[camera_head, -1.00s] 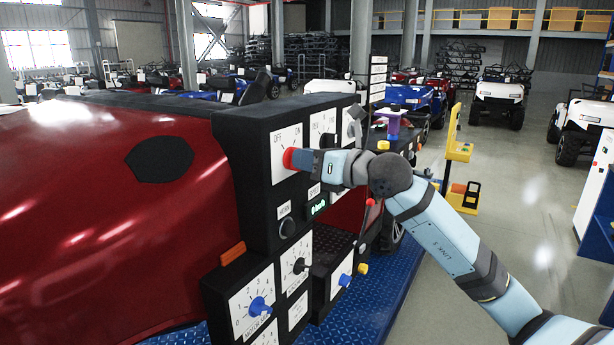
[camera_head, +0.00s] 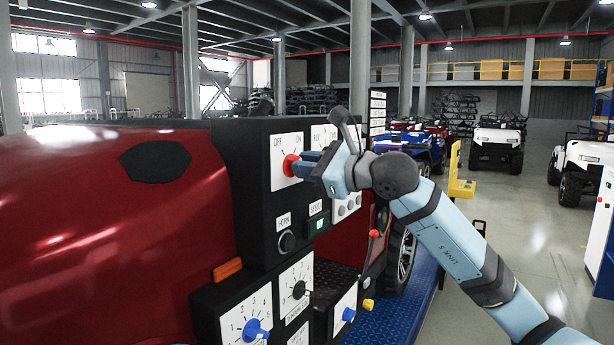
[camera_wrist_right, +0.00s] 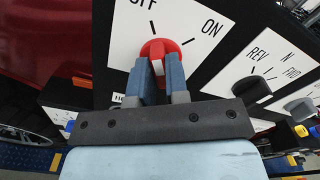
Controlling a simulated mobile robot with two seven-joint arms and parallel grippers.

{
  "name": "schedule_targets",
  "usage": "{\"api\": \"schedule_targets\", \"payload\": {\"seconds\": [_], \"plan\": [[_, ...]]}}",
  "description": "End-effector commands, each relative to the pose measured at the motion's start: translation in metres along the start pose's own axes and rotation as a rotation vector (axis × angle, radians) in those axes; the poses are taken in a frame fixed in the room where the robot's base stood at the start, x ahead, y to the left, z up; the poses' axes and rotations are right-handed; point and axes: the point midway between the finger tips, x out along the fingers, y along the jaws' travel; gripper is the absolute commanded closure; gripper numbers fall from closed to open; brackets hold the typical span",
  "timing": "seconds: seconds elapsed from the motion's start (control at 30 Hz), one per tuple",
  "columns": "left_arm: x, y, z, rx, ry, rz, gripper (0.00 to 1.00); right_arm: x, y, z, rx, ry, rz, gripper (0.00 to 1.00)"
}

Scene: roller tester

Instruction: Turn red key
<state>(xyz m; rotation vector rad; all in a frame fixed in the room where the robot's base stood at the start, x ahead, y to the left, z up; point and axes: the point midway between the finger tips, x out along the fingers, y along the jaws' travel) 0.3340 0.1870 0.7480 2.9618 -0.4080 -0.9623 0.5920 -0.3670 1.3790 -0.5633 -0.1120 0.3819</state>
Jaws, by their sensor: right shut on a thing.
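The red key (camera_head: 290,165) is a round red knob on a white plate (camera_head: 281,147) marked OFF and ON, on the upright black panel. In the right wrist view the red key (camera_wrist_right: 160,47) sits below the printed lines for OFF and ON. My right gripper (camera_head: 304,166) reaches it from the right. In the wrist view its two blue fingers (camera_wrist_right: 158,72) are shut on the key, one on each side. The fingers hide part of the key, so I cannot tell which mark it points to. My left gripper is not in view.
The REV/N/FWD switch (camera_wrist_right: 252,90) is close beside the gripper. Below are the horn button (camera_head: 287,242), a blue knob (camera_head: 255,330) and a black knob (camera_head: 299,290). A red-tipped lever (camera_head: 374,234) stands at right. The red vehicle body (camera_head: 90,240) fills the left.

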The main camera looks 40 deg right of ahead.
Motion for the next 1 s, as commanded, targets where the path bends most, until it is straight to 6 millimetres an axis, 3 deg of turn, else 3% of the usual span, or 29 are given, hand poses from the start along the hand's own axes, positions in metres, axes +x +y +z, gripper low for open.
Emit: {"api": "schedule_targets", "payload": {"seconds": [0.67,0.7,0.77,1.0], "plan": [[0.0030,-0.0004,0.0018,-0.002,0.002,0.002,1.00,-0.0001,-0.0001,0.0003,-0.057,0.000,-0.001,1.00],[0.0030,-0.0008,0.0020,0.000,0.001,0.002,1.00,-0.0001,-0.0001,0.0003,-0.057,0.000,-0.001,0.76],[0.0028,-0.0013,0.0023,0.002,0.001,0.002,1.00,-0.0001,-0.0001,0.0003,-0.057,0.000,-0.001,0.62],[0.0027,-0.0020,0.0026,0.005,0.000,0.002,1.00,-0.0001,0.0001,0.0002,-0.056,0.000,0.000,0.60]]}}
